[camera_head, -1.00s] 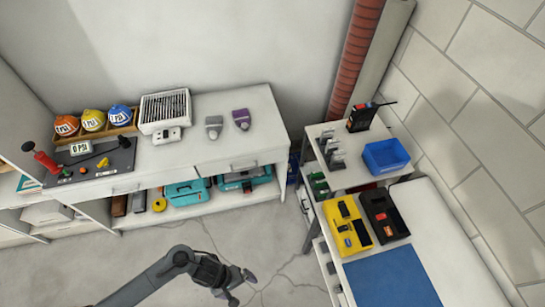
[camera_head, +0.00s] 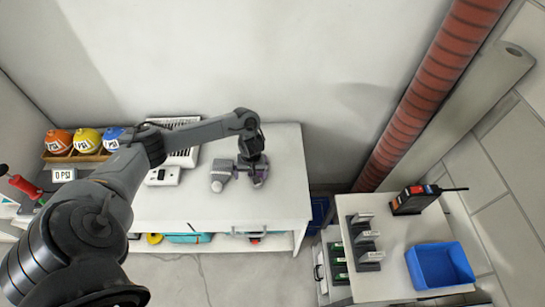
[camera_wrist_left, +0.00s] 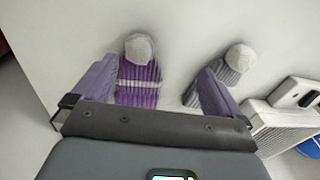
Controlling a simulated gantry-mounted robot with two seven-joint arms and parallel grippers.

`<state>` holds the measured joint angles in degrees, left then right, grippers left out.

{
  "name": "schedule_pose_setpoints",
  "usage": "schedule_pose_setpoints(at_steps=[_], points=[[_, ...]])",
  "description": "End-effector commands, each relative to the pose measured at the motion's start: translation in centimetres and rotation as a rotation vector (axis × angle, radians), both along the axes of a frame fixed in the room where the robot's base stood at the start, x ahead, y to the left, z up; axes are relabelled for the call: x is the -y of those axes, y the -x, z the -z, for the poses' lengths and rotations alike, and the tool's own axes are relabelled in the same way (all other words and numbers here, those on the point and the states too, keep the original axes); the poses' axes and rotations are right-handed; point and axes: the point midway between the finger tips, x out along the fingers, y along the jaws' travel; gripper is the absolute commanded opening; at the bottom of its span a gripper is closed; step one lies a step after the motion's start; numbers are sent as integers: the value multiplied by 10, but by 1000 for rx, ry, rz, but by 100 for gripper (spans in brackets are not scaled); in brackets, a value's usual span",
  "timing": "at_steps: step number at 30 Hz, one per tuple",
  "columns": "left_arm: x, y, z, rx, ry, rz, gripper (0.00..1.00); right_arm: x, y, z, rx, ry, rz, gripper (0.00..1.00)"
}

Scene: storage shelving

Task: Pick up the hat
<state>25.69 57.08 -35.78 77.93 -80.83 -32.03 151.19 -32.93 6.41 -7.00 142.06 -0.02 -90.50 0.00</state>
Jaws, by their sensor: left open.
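A purple knit hat with a grey pompom and a pale stripe (camera_wrist_left: 138,88) lies on the white cabinet top. In the head view it is mostly hidden by my left gripper (camera_head: 252,168). A grey knit hat (camera_head: 222,173) lies beside it; its pompom end shows in the left wrist view (camera_wrist_left: 238,62). My left gripper is open above the hats, with the purple hat between its two fingers (camera_wrist_left: 160,66) in the wrist view. The other finger overlaps the grey hat. Neither hat is gripped. My right gripper is out of view.
The white cabinet top (camera_head: 285,195) is clear right of the hats. A blue bin (camera_head: 440,268) and a radio (camera_head: 412,200) are on the right table.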

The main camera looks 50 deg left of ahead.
Motion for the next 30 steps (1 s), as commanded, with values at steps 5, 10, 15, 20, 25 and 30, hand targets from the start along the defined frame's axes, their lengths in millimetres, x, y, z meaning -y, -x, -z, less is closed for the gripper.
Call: schedule_pose_setpoints(at_steps=[5, 10, 15, 20, 25, 30], points=[[-27, -36, -31, 87, -43, -17, 100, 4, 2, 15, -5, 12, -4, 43], [-30, -52, -34, 122, -44, -21, 100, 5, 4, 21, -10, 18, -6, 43], [-33, -54, -12, 123, -44, -21, 100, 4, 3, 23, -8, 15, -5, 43], [-35, -56, 5, 125, -44, -21, 100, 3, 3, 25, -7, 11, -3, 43], [-36, -56, 12, 125, -44, -20, 100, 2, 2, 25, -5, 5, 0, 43], [-39, -56, 30, 123, -45, -21, 100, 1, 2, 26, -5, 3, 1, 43]])
